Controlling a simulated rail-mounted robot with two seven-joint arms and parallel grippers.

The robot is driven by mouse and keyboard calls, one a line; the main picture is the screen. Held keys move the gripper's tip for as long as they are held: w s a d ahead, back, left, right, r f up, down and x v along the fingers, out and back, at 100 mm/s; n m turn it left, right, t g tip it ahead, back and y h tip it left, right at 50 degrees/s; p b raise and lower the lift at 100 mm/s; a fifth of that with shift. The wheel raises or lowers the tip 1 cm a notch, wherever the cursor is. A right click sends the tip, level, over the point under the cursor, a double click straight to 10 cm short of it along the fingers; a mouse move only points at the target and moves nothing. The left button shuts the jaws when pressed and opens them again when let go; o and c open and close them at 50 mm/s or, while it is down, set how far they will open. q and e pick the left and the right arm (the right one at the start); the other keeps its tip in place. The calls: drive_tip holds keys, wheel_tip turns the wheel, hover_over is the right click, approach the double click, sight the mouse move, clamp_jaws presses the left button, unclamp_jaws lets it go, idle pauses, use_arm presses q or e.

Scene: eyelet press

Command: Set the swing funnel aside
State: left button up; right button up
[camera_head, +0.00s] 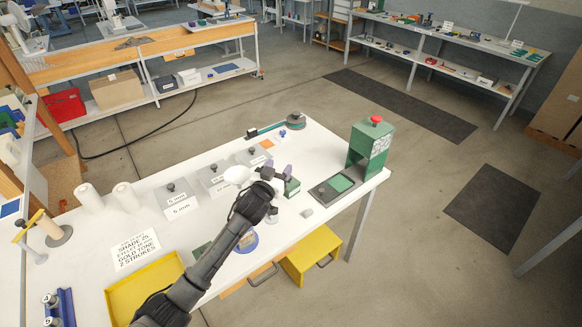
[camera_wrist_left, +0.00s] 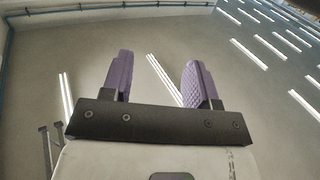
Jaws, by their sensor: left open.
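My left gripper (camera_head: 278,169) has purple fingertips and is open above the far right part of the white table. In the left wrist view the two fingers (camera_wrist_left: 158,78) stand apart with nothing between them, and the ceiling lights lie behind. A rounded white piece (camera_head: 238,175) shows just left of the gripper; it may be the swing funnel, but I cannot tell for sure. Whether it touches my arm is unclear. The green press (camera_head: 371,147) with a red knob stands to the right. My arm hides part of the table. My right gripper is not in view.
Lidded grey boxes (camera_head: 174,193) stand left of the gripper. A green arm with a round disc (camera_head: 295,121) lies at the far edge. A yellow tray (camera_head: 150,283) is at the front left, and a yellow bin (camera_head: 312,258) is below the table's edge.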

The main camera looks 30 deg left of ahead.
use_arm(q)
drive_tip(key=shift+w+d+r, duration=0.1)
drive_tip(key=shift+d+r, duration=0.35)
drive_tip(key=shift+d, duration=0.3)
drive_tip(key=shift+d+r, duration=0.5)
drive_tip(key=shift+d, duration=0.25)
drive_tip(key=shift+w+d+r, duration=0.1)
drive_tip(key=shift+d+r, duration=0.35)
drive_tip(key=shift+d, duration=0.3)
drive_tip(key=s+d+m+g, duration=0.2)
drive_tip(key=s+g, duration=0.1)
drive_tip(key=s, duration=0.3)
drive_tip(key=s+d+m+g, duration=0.1)
drive_tip(key=s+d+g, duration=0.2)
drive_tip(key=s, duration=0.3)
drive_tip(key=s+d+f+g+h, duration=0.1)
drive_tip(key=s+d+f+g, duration=0.2)
drive_tip(key=s+f, duration=0.6)
drive_tip(key=s+d+f+m+g+h, duration=0.15)
drive_tip(key=s+f, duration=0.25)
drive_tip(key=s, duration=1)
drive_tip(key=s+d+f+g+h, duration=0.1)
drive_tip(key=s+d+f+g, duration=0.3)
drive_tip(key=s+f, duration=0.5)
drive_tip(key=w+p+v, duration=0.2)
drive_tip(key=p+v, duration=1)
drive_tip(key=w+r+p+v, duration=0.1)
drive_tip(key=w+p+v, duration=0.2)
drive_tip(key=p+v, duration=0.9)
drive_tip(key=shift+r, duration=0.8)
